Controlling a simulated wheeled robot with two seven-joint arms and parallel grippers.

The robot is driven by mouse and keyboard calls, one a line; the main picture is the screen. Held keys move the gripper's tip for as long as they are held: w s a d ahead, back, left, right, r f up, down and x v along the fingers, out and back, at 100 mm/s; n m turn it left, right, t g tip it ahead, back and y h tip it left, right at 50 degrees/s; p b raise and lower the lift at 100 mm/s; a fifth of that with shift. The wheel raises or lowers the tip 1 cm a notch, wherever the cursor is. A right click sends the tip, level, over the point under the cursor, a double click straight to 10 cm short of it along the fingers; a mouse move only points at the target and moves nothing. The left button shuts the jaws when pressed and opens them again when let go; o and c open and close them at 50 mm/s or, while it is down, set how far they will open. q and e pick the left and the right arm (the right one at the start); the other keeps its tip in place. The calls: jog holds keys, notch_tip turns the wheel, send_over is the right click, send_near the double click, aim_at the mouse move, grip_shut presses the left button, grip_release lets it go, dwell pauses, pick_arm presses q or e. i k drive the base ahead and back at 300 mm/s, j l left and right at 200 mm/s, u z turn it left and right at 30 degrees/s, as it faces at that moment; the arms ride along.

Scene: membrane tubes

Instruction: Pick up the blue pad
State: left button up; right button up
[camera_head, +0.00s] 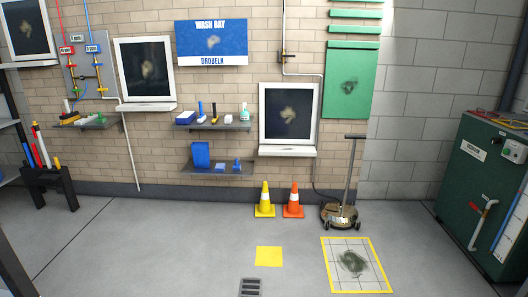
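Two blue items could be the blue pad, and I cannot tell which one is meant. A small, flat blue block (185,117) lies at the left end of the upper wall shelf. A larger upright blue box-like item (200,155) stands at the left of the lower wall shelf. Both are far off across the floor and small in the head view. Neither of my grippers shows in the head view.
The upper shelf (235,126) also holds bottles and brushes. Yellow (264,200) and orange (293,199) cones stand near the wall. A wheeled floor tool (340,214) stands right of them. A green cabinet (485,200) is at right. The floor before the shelves is open.

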aim_at(236, 166)
jog(key=i, duration=3.3)
jog(key=i+u, duration=0.2)
jog(key=i, duration=0.35)
jog(key=i+l+u, duration=0.2)
jog(key=i, duration=0.3)
jog(key=i+l+u, duration=0.25)
jog(key=i, duration=0.3)
